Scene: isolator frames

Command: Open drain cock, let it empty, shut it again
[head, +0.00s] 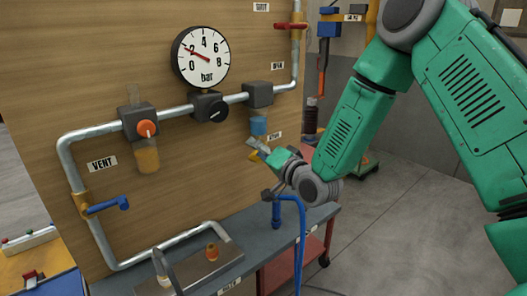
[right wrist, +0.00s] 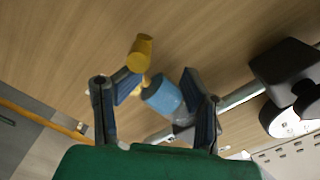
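A blue filter bowl (head: 259,127) hangs under a dark block (head: 258,94) on the pipe. Below it a small yellow part (head: 255,155), apparently the drain cock, is partly hidden by my right gripper (head: 262,150). In the right wrist view the blue bowl (right wrist: 162,95) and the yellow part (right wrist: 141,52) show beyond my fingers (right wrist: 155,105). The fingers are spread, with the bowl and the yellow stem in the gap between them. The yellow end lies beyond the left fingertip; whether they touch I cannot tell. My left gripper is not in view.
A pressure gauge (head: 201,57) reads near 2. A blue upright fitting with hose (head: 300,225) stands on the bench (head: 200,279) below my gripper.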

